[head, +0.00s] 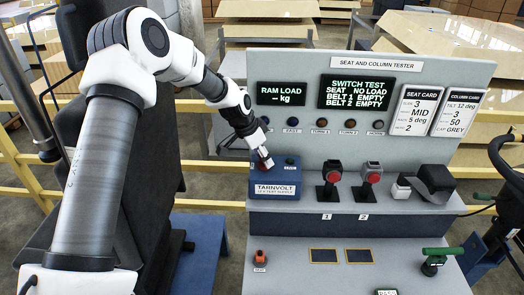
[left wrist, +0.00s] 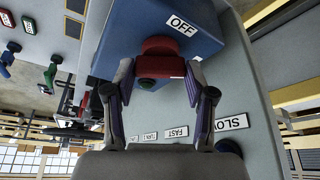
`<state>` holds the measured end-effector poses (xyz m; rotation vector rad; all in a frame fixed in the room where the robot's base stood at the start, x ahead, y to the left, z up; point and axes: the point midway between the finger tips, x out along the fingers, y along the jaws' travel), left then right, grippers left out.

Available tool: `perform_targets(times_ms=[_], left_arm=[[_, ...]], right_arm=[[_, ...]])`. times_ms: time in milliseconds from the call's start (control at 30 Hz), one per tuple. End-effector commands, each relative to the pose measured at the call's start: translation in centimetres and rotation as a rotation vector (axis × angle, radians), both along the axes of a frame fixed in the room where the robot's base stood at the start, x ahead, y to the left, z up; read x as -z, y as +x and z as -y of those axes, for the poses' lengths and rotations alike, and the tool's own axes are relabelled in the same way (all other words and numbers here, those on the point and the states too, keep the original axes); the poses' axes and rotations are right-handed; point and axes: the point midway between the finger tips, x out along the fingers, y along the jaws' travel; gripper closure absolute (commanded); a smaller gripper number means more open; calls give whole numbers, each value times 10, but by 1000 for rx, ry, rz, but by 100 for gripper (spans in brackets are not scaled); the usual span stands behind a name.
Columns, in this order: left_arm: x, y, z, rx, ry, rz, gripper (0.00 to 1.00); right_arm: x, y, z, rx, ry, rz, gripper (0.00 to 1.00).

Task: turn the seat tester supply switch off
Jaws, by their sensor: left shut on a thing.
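The seat tester supply is a blue box (head: 274,190) marked TARNVOLT, standing on the tester's ledge. Its red switch (head: 269,163) is on top, mostly covered by my left gripper (head: 261,157). In the left wrist view, the red switch (left wrist: 162,45) sits between the fingertips of my left gripper (left wrist: 161,70), which is shut on it. The OFF label (left wrist: 182,25) is on the blue box beside the switch. A dark green round part shows just below the red piece. I cannot tell the switch's position. My right gripper is not in view.
Behind the box stands the grey panel (head: 460,75) with displays and a row of buttons. Right of the box are two red-buttoned buckles (head: 332,176) on stands and a black strap (head: 434,181). A green handle (head: 442,251) is at the lower right.

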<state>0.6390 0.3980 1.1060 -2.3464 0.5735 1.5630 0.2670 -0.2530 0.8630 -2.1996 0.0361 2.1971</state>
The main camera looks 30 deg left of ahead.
Motion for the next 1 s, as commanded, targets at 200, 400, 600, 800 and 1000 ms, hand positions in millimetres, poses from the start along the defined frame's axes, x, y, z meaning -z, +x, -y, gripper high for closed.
perform_targets(times_ms=[200, 400, 600, 800, 1000], left_arm=[[-4, -4, 3, -198, 2, -11, 80], [1, -3, 3, -386, 4, -8, 80], [10, -2, 4, -575, 4, -4, 80], [13, -1, 4, -757, 2, 1, 80], [10, 0, 5, -904, 1, -1, 80]], right_arm=[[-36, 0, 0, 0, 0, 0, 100], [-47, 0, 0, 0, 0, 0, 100], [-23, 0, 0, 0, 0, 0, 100], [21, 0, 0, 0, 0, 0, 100], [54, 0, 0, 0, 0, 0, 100]])
